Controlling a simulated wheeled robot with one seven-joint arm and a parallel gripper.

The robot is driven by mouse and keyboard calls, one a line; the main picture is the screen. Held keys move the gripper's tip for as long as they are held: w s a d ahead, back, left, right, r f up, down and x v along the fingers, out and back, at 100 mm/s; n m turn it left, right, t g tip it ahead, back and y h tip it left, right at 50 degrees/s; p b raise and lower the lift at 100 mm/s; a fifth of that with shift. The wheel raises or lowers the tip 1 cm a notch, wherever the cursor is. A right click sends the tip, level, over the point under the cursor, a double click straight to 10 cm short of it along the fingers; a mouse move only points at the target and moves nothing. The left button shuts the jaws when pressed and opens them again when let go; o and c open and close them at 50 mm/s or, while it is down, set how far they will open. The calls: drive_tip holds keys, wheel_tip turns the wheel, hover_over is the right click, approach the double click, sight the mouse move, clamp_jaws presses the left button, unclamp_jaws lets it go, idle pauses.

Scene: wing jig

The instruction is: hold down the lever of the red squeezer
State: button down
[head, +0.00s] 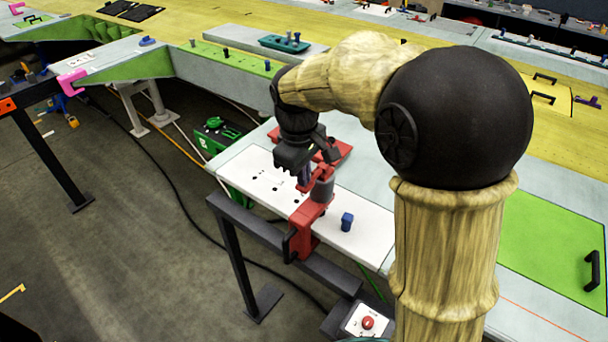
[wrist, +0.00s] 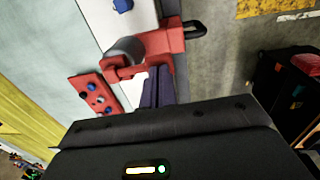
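The red squeezer (head: 308,222) stands clamped at the edge of the white panel, with a grey cylinder (head: 322,188) at its top and a black handle (head: 288,246) low on its outer side. In the wrist view the squeezer (wrist: 158,42) lies just beyond my fingertips, with the grey cylinder (wrist: 126,50) at its left and the black handle (wrist: 194,29) at its right. My gripper (wrist: 157,80) looks shut, its two dark fingers side by side with nothing visible between them. I cannot tell whether the fingertips touch the red part; the lever is not clearly distinguishable.
A blue peg (head: 347,221) stands on the white panel (head: 372,228). A green device (head: 217,132) is on the floor side. A red-button box (head: 366,322) hangs below the table edge.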

sight(302, 188)
drive_tip(key=shift+s+a+f, duration=0.1)
drive_tip(key=shift+s+f, duration=0.25)
drive_tip(key=shift+f, duration=0.25)
drive_tip(key=shift+s+a+f, duration=0.1)
drive_tip(key=shift+s+f, duration=0.2)
drive_tip(key=shift+f, duration=0.25)
drive_tip(key=shift+w, duration=0.1)
drive_tip(key=shift+f, duration=0.2)
idle(0.6)
drive_tip(key=shift+r, duration=0.5)
drive_tip(key=s+a+r, duration=0.1)
drive_tip(key=s+r, duration=0.1)
drive_tip(key=r, duration=0.4)
drive_tip(key=s+a+r+p, duration=0.1)
drive_tip(key=a+r, duration=0.1)
drive_tip(key=r, duration=0.4)
drive_tip(key=shift+s+r, duration=0.3)
drive_tip(key=shift+s, duration=0.05)
drive_tip(key=shift+s, duration=0.15)
